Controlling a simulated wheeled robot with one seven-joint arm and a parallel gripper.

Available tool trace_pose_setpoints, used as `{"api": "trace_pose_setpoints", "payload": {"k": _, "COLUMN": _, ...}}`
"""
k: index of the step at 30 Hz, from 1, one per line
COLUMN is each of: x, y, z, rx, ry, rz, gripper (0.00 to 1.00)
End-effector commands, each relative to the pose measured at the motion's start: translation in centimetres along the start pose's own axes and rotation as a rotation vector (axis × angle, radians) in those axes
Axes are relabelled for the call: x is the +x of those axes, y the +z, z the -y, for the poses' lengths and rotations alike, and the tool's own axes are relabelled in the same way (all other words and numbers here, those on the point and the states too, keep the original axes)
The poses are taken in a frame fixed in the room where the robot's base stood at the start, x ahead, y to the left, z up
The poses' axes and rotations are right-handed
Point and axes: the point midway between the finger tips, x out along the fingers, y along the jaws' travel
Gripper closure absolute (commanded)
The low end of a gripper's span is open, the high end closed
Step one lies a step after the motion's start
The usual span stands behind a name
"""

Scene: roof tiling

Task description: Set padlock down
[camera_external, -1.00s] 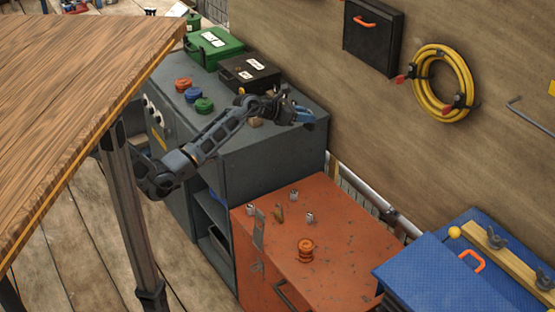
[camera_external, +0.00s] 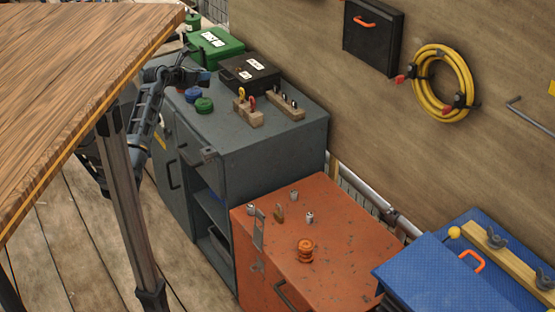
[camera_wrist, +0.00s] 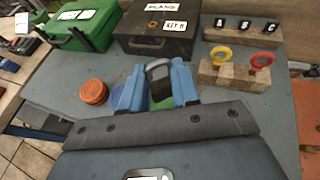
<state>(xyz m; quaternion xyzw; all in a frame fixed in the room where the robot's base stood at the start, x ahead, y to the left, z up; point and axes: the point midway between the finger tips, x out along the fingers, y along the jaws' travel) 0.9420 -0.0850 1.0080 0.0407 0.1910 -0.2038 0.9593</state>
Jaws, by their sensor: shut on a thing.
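My gripper (camera_wrist: 157,88) has blue fingers shut on a dark grey padlock (camera_wrist: 158,71), which sticks out between the fingertips in the wrist view. In the external view my gripper (camera_external: 202,78) is over the far left part of the grey cabinet top (camera_external: 255,143), and the padlock cannot be made out there. Round lids lie under and beside the fingers: an orange one (camera_wrist: 94,91), a blue one (camera_external: 193,95) and a green one (camera_external: 204,105). The fingers partly cover the blue and green lids in the wrist view.
A green case (camera_external: 213,46) and a black labelled box (camera_external: 249,73) stand behind the lids. Wooden blocks (camera_wrist: 238,76) with yellow and red pieces and lettered tags are to the right. An orange cabinet (camera_external: 350,235) carries small metal pieces. A wooden tabletop (camera_external: 80,85) overhangs at left.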

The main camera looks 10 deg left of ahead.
Motion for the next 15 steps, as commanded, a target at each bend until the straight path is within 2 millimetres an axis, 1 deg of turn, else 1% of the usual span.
{"api": "trace_pose_setpoints", "payload": {"k": 1, "x": -0.5, "y": -2.3, "z": -1.8, "rx": -0.017, "ry": 0.037, "rz": -0.005, "gripper": 1.00}}
{"api": "trace_pose_setpoints", "payload": {"k": 4, "x": -1.5, "y": -5.2, "z": -4.1, "rx": -0.041, "ry": 0.093, "rz": -0.003, "gripper": 1.00}}
{"api": "trace_pose_setpoints", "payload": {"k": 6, "x": -2.0, "y": -7.0, "z": -5.3, "rx": -0.055, "ry": 0.125, "rz": -0.002, "gripper": 1.00}}
{"api": "trace_pose_setpoints", "payload": {"k": 11, "x": -3.2, "y": -11.2, "z": -7.5, "rx": -0.082, "ry": 0.190, "rz": -0.002, "gripper": 1.00}}
{"api": "trace_pose_setpoints", "payload": {"k": 13, "x": -3.7, "y": -13.3, "z": -8.4, "rx": -0.096, "ry": 0.221, "rz": -0.003, "gripper": 1.00}}
{"api": "trace_pose_setpoints", "payload": {"k": 15, "x": -4.5, "y": -17.2, "z": -9.3, "rx": -0.118, "ry": 0.267, "rz": -0.006, "gripper": 1.00}}
